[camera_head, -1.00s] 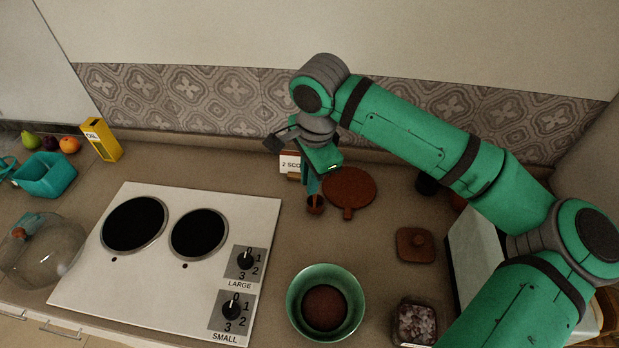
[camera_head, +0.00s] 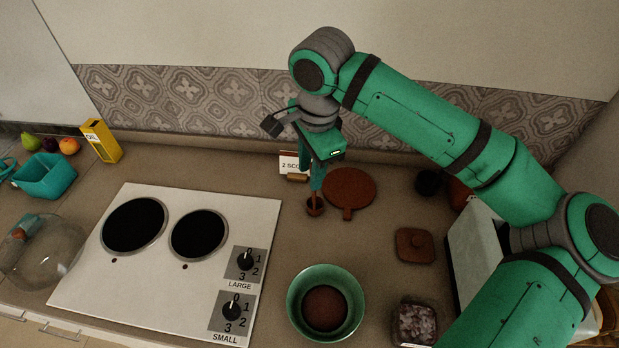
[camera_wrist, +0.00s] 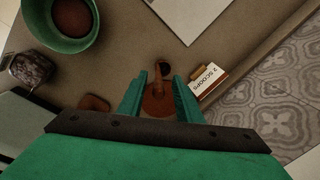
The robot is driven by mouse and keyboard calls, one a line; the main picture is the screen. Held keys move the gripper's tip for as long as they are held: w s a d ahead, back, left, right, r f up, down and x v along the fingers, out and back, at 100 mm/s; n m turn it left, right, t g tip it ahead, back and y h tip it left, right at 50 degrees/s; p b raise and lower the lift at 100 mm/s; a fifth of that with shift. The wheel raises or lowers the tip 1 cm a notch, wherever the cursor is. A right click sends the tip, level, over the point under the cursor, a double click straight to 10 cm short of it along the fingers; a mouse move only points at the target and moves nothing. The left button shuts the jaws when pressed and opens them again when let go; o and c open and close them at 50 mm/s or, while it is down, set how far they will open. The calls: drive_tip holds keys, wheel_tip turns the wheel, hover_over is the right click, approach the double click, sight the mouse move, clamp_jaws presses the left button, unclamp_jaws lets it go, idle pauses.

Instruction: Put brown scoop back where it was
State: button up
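The brown scoop (camera_head: 314,208) stands on the counter with its handle up, just left of the round brown board (camera_head: 349,187) and in front of the "2 SCOOPS" card (camera_head: 290,163). In the wrist view, the scoop (camera_wrist: 164,68) shows ahead of the gap between the fingers. My gripper (camera_head: 317,186) is just above the scoop, pointing down. Its two green fingers (camera_wrist: 160,88) are spread apart in the wrist view, and I see neither touching the scoop. The fingers partly overlap the handle top in the head view.
A green bowl (camera_head: 291,301) with brown contents is in front. A brown lid (camera_head: 415,245) and a glass jar (camera_head: 404,323) are to its right. The white stove (camera_head: 168,274) fills the left. A dark round item (camera_head: 428,182) is behind right. Counter between stove and scoop is clear.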

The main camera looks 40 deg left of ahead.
wheel_tip(320, 180, up, 8)
drive_tip(key=d, duration=0.1)
drive_tip(key=shift+s, duration=0.25)
drive_tip(key=shift+f, duration=0.1)
drive_tip(key=shift+a, duration=0.1)
idle(0.3)
